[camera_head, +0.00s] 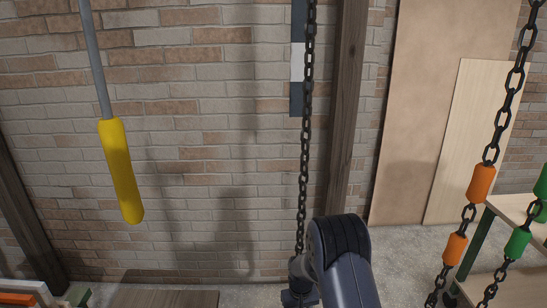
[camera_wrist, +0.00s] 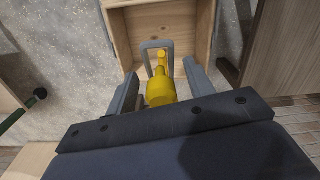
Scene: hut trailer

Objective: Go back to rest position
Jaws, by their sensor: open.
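My gripper (camera_wrist: 161,70) is open in the wrist view, with one grey finger on each side of a yellow object (camera_wrist: 160,88). The yellow object has a rounded body and a narrower knob at its far end. A grey loop (camera_wrist: 144,58) stands around that far end. I cannot tell whether the fingers touch the yellow object or how far below them it is. In the head view my arm rises from the bottom edge, right of centre, and the gripper's fingers cannot be made out there.
A wooden box (camera_wrist: 200,20) lies beyond the fingers. In the head view a chain (camera_head: 305,130) hangs close by my arm. A yellow-handled rod (camera_head: 122,170) hangs at left. Chains with orange sleeves (camera_head: 481,184) and a green-framed shelf (camera_head: 478,245) are at right. A brick wall (camera_head: 200,130) stands behind.

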